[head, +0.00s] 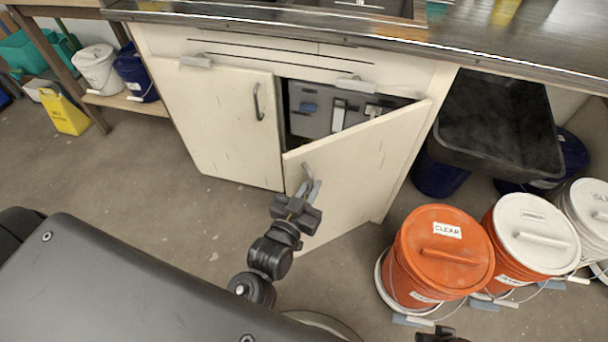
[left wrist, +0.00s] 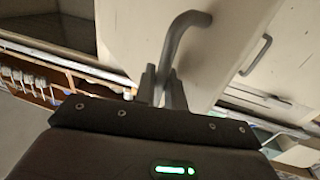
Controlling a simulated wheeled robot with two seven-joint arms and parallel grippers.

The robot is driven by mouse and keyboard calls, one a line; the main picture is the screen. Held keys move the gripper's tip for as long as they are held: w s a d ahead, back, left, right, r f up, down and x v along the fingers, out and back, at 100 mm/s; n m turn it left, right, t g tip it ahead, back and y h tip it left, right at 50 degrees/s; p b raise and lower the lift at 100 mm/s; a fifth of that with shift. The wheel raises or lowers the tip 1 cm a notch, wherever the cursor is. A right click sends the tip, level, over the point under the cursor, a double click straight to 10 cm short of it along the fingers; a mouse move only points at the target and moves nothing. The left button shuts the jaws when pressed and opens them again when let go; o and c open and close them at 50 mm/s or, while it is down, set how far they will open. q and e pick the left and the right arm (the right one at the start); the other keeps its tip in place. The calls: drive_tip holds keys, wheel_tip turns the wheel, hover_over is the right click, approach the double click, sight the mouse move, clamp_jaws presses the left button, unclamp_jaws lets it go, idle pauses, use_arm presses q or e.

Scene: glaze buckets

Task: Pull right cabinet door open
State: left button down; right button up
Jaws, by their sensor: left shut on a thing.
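The right cabinet door (head: 365,165) stands partly open, swung out toward me, with the dark cabinet inside showing behind its top edge. My left gripper (head: 304,188) is at the door's free edge, shut on the grey door handle (head: 307,172). In the left wrist view the bent handle (left wrist: 181,38) rises from between the two fingers (left wrist: 161,86). The left cabinet door (head: 225,120) is closed, with its own handle (head: 259,102). A small dark part of what may be my right arm shows at the bottom edge; its fingers are not visible.
An orange bucket marked CLEAR (head: 441,255) and a white-lidded bucket (head: 532,238) stand on the floor right of the open door. A black bin (head: 500,125) is under the counter (head: 400,45). The floor left of my gripper (head: 150,180) is clear.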

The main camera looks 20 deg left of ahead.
use_arm(q)
drive_tip(key=shift+s+d, duration=0.2)
drive_tip(key=shift+d, duration=0.15)
use_arm(e)
drive_tip(key=shift+f, duration=0.3)
use_arm(q)
drive_tip(key=c, duration=1.8)
unclamp_jaws()
drive_tip(key=s, duration=0.7)
drive_tip(key=s+a, duration=0.1)
drive_tip(key=s, duration=0.2)
drive_tip(key=shift+s+a+p, duration=0.1)
drive_tip(key=shift+s+p, duration=0.2)
drive_tip(key=shift+s, duration=0.05)
use_arm(e)
drive_tip(key=shift+w+f, duration=0.25)
drive_tip(key=shift+f, duration=0.3)
